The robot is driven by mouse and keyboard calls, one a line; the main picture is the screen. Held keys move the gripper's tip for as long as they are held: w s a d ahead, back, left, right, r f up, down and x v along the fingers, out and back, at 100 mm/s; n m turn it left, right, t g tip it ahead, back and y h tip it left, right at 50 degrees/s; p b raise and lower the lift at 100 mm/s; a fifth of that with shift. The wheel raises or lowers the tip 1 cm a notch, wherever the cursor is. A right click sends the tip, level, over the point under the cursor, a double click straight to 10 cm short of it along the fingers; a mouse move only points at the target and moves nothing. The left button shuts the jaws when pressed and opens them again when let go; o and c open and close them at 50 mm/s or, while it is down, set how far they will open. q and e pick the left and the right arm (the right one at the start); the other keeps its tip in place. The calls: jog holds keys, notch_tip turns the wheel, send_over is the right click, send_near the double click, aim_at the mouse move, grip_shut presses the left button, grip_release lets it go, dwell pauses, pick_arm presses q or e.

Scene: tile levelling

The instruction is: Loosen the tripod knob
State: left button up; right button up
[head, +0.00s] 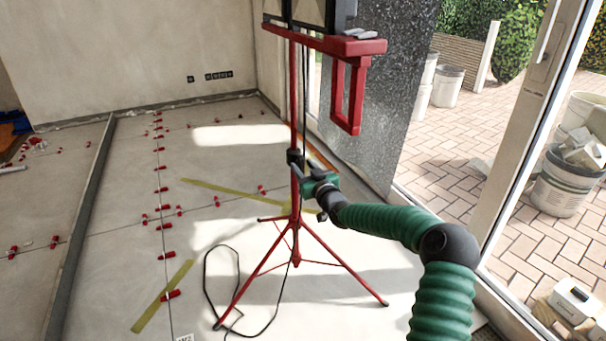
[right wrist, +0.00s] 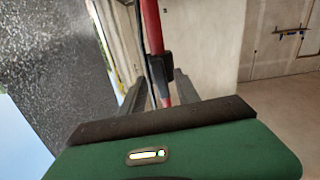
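The red tripod (head: 296,222) stands upright on splayed legs on the tiled floor. A black collar with the knob (head: 294,157) sits partway up its red pole; the collar also shows in the right wrist view (right wrist: 161,68). I cannot make out the knob apart from the collar. My right gripper (head: 299,170) is at the pole, just below the collar. In the right wrist view its two dark fingers (right wrist: 157,88) are spread, with the pole and a black cable seen between them. I cannot tell whether they touch the collar. My left gripper is not in view.
The tripod carries a red crossbar (head: 325,42) with a red handle frame (head: 348,97) hanging from it. A black cable (head: 236,285) loops on the floor. Red tile clips (head: 161,189) and yellow strips (head: 163,296) lie to the left. A dark stone pillar (head: 375,100) stands behind.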

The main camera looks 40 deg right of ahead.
jog(key=shift+w+d, duration=0.2)
jog(key=shift+a+r, duration=0.2)
jog(key=shift+a, duration=0.05)
jog(key=shift+c, duration=0.5)
jog(key=shift+d+f, duration=0.1)
grip_shut()
jog(key=shift+r+m+p, duration=0.2)
jog(key=shift+m+p, duration=0.1)
jog(key=shift+p, duration=0.6)
jog(key=shift+f, duration=0.25)
jog(key=shift+o, duration=0.5)
grip_release()
jog(key=shift+s+r, duration=0.1)
